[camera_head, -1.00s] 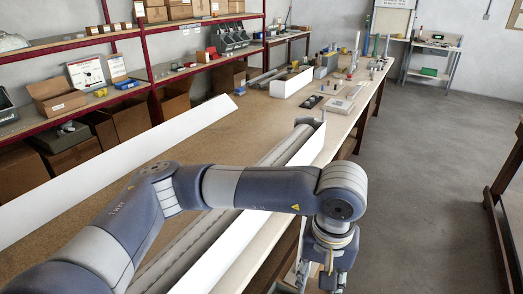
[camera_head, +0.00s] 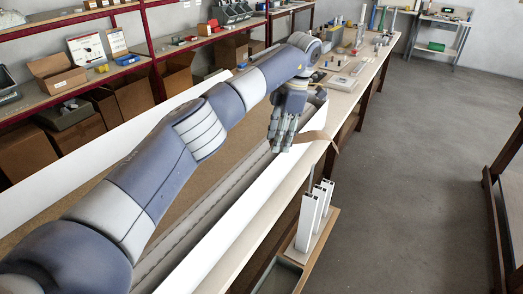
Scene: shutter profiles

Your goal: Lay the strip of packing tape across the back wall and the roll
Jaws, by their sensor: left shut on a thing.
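My left gripper (camera_head: 282,141) is shut on a brown strip of packing tape (camera_head: 316,136). The strip sticks out to the right of the fingers, over the bench edge, and its free end bends down. The gripper points down above the far part of the grey roll (camera_head: 205,213), which lies lengthwise in a long white box. The box's right-hand white wall (camera_head: 243,232) shows along the roll; I cannot tell which wall is the back wall. My arm hides much of the roll and its left side. My right gripper is not in view.
White upright profiles (camera_head: 309,212) stand in a wooden rack at the bench's right edge. Small parts and tools crowd the far bench. Shelves with cartons (camera_head: 56,75) line the left.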

